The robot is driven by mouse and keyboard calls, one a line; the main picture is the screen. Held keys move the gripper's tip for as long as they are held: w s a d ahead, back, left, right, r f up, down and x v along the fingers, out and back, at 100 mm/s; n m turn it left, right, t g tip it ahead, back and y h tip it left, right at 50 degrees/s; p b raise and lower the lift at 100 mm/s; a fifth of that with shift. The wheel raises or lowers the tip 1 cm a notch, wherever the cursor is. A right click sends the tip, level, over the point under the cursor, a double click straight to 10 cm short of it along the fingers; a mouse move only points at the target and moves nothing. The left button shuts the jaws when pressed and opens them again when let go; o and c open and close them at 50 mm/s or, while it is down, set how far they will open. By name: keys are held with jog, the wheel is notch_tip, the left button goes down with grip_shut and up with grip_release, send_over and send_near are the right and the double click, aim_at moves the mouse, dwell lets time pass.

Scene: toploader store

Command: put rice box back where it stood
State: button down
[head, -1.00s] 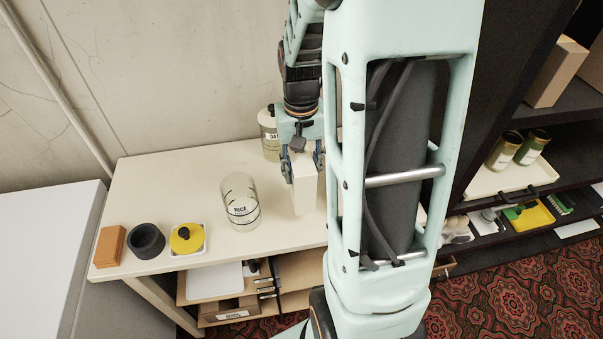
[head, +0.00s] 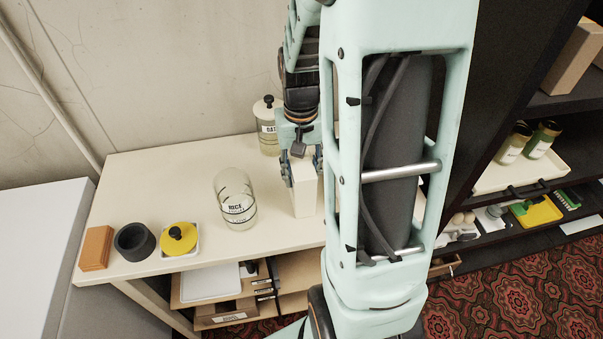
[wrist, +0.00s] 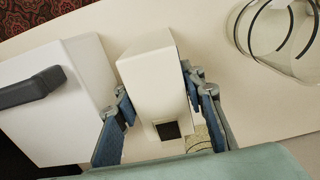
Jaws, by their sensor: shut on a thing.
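A plain white upright box (head: 304,192), which I take to be the rice box, is held at the pale counter (head: 150,200). My gripper (head: 302,166) is shut on its upper part, with a finger on each side. In the wrist view the box (wrist: 147,80) sits between the two blue-grey fingers (wrist: 163,118). I cannot tell whether its base touches the counter. A clear open jar labelled RICE (head: 235,200) stands to its left. My arm hides the counter to the right of the box.
A lidded jar (head: 268,128) stands behind, near the wall. An orange block (head: 96,248), dark cup (head: 134,242) and yellow lid (head: 179,238) line the left front. The wrist view shows a white dark-handled object (wrist: 60,110) beside the box.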

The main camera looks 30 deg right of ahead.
jog(key=shift+f, duration=0.15)
jog(key=c, duration=1.2)
grip_release()
jog(key=shift+c, duration=0.2)
notch_tip(320, 180, up, 12)
jog(key=shift+r, duration=0.2)
